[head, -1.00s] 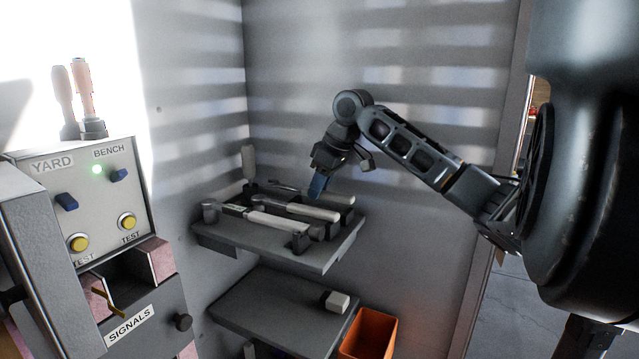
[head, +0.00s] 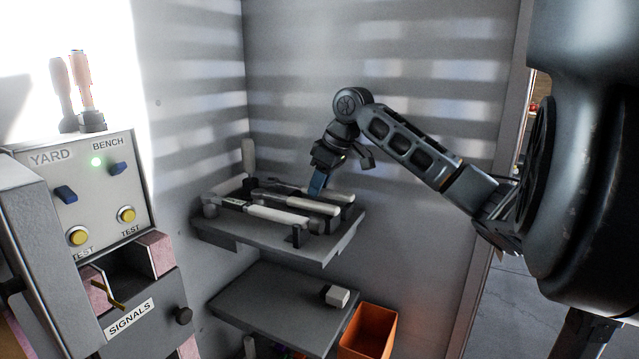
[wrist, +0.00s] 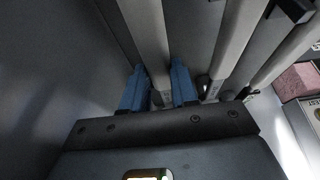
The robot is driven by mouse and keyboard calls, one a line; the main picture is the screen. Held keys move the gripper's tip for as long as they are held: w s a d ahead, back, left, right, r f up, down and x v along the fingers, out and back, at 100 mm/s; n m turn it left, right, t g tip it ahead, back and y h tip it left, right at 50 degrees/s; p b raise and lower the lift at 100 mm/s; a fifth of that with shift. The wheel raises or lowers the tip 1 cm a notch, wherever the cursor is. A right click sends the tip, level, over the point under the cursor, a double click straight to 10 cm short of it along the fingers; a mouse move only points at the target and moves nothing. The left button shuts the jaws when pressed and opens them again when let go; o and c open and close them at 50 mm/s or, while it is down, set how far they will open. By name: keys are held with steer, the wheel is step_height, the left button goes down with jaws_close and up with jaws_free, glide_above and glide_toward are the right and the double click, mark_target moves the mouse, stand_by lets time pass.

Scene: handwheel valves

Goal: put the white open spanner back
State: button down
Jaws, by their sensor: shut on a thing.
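My gripper (head: 316,188) points down at the back of the upper shelf (head: 318,252). In the wrist view its blue fingers (wrist: 160,90) are shut on either side of a white handle, which I take to be the white open spanner (wrist: 146,30). In the head view this spanner (head: 343,196) is the rearmost of the white-handled tools, low over the shelf and partly hidden by the fingers. I cannot tell whether it touches its rest. Its jaw end is not clear.
Two other white-handled tools (head: 278,215) (head: 312,206) lie alongside on dark rests, close to my gripper. A lower shelf (head: 265,305) bears a small white block (head: 338,297). An orange bin (head: 368,333) stands below right. A control box (head: 92,190) is at left.

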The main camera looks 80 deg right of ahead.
steer(key=shift+f+b, duration=0.3)
steer(key=shift+f, duration=0.3)
steer(key=shift+c, duration=1.6)
jaws_free()
steer(key=shift+r, duration=0.1)
steer(key=shift+p+v, duration=2.15)
steer(key=shift+v, duration=0.75)
